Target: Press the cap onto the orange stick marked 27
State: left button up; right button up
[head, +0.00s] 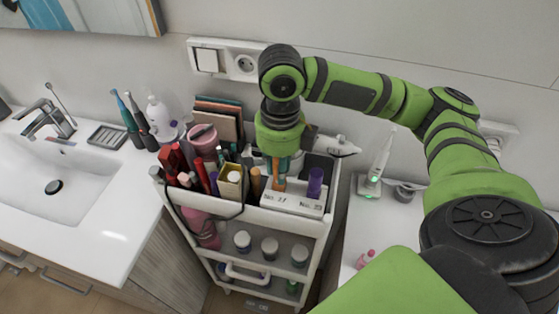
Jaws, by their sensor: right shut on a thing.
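A white holder (292,201) with small number labels stands on the front right of the cart's top tray. The orange stick (279,183) stands upright in its left part, and a purple stick (315,182) stands in its right part. My right gripper (277,166) comes down from above, directly over the orange stick. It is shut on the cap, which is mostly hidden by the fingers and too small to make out. I cannot tell whether the cap touches the stick. My left gripper is not in view.
The white cart (285,223) holds several tubes and bottles left of the holder, with a yellow box (231,182) close by. A pink cup (202,138) and upright palettes (218,117) stand behind. A white device (377,165) stands on the counter at right.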

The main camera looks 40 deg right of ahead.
jog(key=shift+f, duration=0.7)
dwell(0.6)
jog(key=o, duration=1.1)
jog(key=shift+o, duration=1)
jog(key=shift+s, duration=0.1)
jog(key=shift+d, duration=0.1)
jog(key=shift+r, duration=0.1)
jog(key=shift+r, duration=0.1)
